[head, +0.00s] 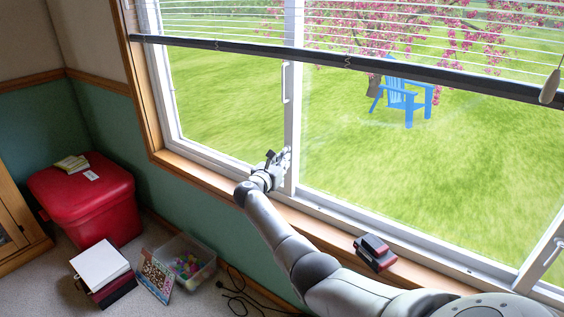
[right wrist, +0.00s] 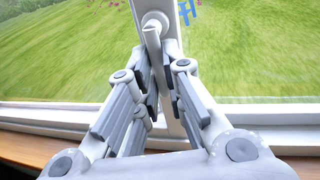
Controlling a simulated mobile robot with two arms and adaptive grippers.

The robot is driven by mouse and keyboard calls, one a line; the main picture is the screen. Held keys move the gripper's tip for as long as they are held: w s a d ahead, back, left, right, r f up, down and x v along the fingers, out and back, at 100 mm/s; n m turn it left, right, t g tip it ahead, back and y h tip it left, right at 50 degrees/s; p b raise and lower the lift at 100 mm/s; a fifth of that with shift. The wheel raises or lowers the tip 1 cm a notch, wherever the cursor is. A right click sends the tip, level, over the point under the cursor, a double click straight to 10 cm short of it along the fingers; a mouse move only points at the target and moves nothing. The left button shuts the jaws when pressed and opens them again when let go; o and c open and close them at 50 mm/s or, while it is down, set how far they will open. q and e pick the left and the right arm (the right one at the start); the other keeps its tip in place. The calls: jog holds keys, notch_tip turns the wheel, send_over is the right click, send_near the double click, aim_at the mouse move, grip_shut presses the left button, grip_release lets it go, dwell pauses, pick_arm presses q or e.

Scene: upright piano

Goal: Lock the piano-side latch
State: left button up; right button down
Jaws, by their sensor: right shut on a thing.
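A white window latch (right wrist: 152,38) is mounted on the white upright (head: 290,120) between the two panes. In the right wrist view its lever hangs down, slightly tilted, between my fingers. My right gripper (head: 279,157) is at the lower part of this upright. It is shut on the latch lever, with dark finger pads on both sides in the right wrist view (right wrist: 160,78). The fingers hide the lever's lower end. A second latch handle (head: 553,251) is on the frame at the far right. No piano shows, so I cannot tell which latch is piano-side. My left gripper is not in view.
The wooden sill (head: 218,179) runs below the window; a red and black object (head: 375,252) lies on it near my right arm. A blind (head: 340,58) hangs above. A red chest (head: 88,205), clear bin (head: 203,270) and black cable (head: 237,288) are at lower left.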

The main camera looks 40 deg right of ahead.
jog(key=shift+a, duration=0.1)
jog(key=c, duration=1.5)
grip_release()
jog(key=shift+w, duration=0.1)
jog(key=v, duration=1.2)
